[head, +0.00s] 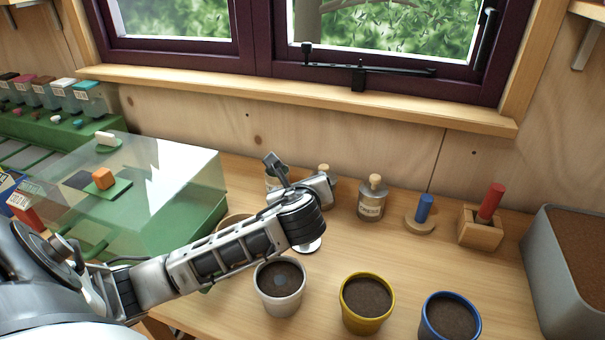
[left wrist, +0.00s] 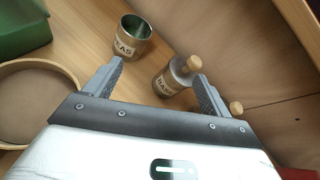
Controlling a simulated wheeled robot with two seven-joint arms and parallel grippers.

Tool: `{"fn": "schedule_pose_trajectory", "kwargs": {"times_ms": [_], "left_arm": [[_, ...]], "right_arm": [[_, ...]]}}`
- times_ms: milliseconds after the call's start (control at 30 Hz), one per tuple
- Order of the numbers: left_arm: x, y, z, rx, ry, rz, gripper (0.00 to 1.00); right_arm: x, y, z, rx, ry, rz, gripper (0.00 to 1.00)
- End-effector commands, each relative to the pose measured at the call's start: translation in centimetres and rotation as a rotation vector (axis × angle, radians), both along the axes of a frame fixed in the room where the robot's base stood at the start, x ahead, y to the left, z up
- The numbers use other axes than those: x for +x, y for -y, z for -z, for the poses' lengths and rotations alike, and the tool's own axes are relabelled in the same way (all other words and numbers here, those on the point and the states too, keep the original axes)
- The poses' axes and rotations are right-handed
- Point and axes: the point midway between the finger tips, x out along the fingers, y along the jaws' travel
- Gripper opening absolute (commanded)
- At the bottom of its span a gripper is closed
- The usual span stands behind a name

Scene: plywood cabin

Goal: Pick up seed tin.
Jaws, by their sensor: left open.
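The seed tin (left wrist: 132,38) is an open metal cup with a label in the left wrist view, standing beyond my left finger. In the head view the tin (head: 272,183) is mostly hidden behind my left gripper. My left gripper (head: 298,180) is open and empty above the bench. In the left wrist view its fingers (left wrist: 158,74) are spread, with a corked, labelled bottle (left wrist: 170,80) beyond the gap. The tin is off to the left of that gap. My right gripper is in neither view.
A corked bottle (head: 372,198), a blue peg on a round base (head: 423,212) and a wooden block with a red handle (head: 483,228) stand right. Pots of soil, white (head: 280,300), yellow (head: 366,318) and blue (head: 449,325), line the front. A clear-lidded green box (head: 165,215) stands left.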

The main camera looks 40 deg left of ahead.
Motion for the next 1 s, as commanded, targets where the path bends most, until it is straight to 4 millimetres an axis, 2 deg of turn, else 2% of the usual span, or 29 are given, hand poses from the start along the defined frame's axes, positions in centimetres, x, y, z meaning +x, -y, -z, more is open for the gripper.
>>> {"fn": "schedule_pose_trajectory", "kwargs": {"times_ms": [33,100,200,300,467,800,1000], "left_arm": [[-0.9,0.4,1.2,0.093,-0.069,0.018,0.83],[-2.5,-0.2,2.7,0.197,-0.143,0.029,0.83],[-3.4,-0.8,3.5,0.242,-0.172,0.032,0.83],[-3.5,-1.1,3.8,0.254,-0.179,0.033,0.83],[-2.0,-2.5,4.6,0.253,-0.177,0.031,0.83],[2.5,-6.9,7.2,0.248,-0.175,0.030,0.83],[3.5,-7.9,7.8,0.247,-0.175,0.032,0.83]], "right_arm": [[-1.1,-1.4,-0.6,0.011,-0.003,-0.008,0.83],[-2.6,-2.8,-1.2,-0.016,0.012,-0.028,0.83],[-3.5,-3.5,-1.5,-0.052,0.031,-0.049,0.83],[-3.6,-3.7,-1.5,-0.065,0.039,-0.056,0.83],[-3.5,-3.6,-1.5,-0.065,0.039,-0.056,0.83],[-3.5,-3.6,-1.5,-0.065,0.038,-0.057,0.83],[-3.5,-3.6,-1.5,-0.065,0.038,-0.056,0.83]]}}
